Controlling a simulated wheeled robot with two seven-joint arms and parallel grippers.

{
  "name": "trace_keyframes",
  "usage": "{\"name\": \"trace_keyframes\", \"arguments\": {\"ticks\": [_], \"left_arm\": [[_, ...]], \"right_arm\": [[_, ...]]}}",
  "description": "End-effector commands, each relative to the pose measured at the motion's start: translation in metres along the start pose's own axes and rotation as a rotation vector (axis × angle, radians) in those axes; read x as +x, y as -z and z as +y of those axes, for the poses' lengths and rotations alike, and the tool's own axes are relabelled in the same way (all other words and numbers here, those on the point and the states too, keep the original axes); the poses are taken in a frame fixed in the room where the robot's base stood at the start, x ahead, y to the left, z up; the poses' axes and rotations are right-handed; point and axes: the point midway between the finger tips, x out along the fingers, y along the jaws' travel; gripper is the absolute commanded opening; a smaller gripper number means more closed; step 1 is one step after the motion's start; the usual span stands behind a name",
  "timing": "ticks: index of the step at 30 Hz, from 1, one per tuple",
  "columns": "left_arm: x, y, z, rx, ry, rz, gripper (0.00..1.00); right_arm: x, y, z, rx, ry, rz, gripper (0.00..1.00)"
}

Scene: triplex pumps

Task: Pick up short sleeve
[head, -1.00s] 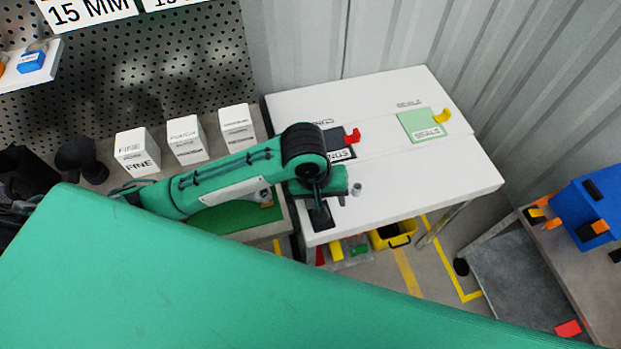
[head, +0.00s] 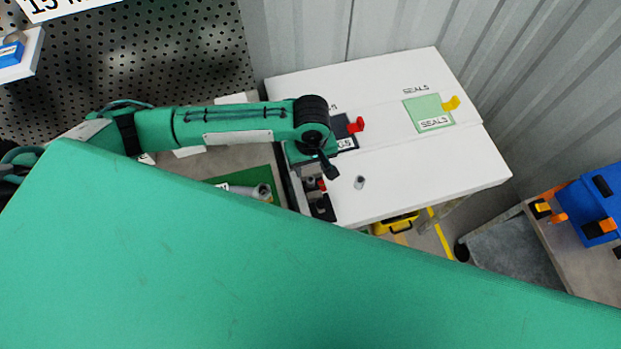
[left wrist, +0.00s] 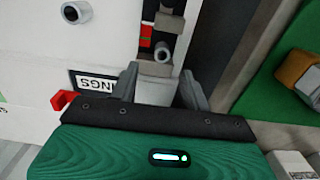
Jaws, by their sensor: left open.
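A short grey hollow cylinder (head: 359,182), which looks like a sleeve, stands on the white table; it also shows at the top left of the left wrist view (left wrist: 77,12). A second grey cylindrical piece (left wrist: 164,52) lies just beyond my left gripper (left wrist: 158,72), in line with the gap between its fingers. My left gripper is open. A grey surface shows between its fingers, but I cannot tell whether it touches them. In the head view my left gripper (head: 312,158) is over the table's left edge, left of the standing cylinder. Which cylinder is the short sleeve is unclear.
The white table (head: 430,165) carries a green seals pad (head: 428,113) with a yellow hook and a dark pad with a red hook (head: 356,125). A green mat (head: 235,182) with a metal part lies left. A yellow bin (head: 397,224) sits below.

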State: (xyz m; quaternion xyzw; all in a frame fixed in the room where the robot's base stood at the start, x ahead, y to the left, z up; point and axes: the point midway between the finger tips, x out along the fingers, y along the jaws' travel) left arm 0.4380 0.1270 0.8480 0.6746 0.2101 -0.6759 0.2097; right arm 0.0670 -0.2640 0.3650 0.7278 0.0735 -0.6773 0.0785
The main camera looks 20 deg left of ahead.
Motion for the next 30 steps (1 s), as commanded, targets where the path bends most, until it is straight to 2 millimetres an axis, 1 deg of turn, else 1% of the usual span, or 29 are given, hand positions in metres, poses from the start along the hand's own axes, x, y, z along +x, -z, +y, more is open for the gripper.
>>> {"name": "trace_keyframes", "arguments": {"ticks": [5,7,12,15,23,26,30], "left_arm": [[0.011,-0.001,-0.001,0.001,0.001,-0.001,0.47],[0.019,-0.002,-0.002,0.001,0.002,0.0,0.47],[0.046,-0.004,-0.002,0.001,0.001,0.0,0.47],[0.055,-0.004,-0.002,0.002,0.0,0.001,0.47],[0.059,-0.004,-0.002,0.002,-0.001,0.001,0.47],[0.058,-0.004,-0.002,0.002,-0.001,0.001,0.3],[0.058,-0.004,-0.002,0.002,-0.001,0.001,0.02]], "right_arm": [[-0.002,0.014,0.003,0.0,-0.003,0.017,0.36],[-0.005,0.018,0.003,0.0,-0.003,0.022,0.36],[-0.01,0.019,0.004,0.0,-0.004,0.024,0.36],[-0.011,0.019,0.003,0.0,-0.003,0.023,0.36],[-0.011,0.015,0.003,0.0,-0.003,0.019,0.36],[-0.011,0.015,0.003,0.0,-0.003,0.018,0.36],[-0.011,0.015,0.003,0.0,-0.002,0.018,0.36]]}}
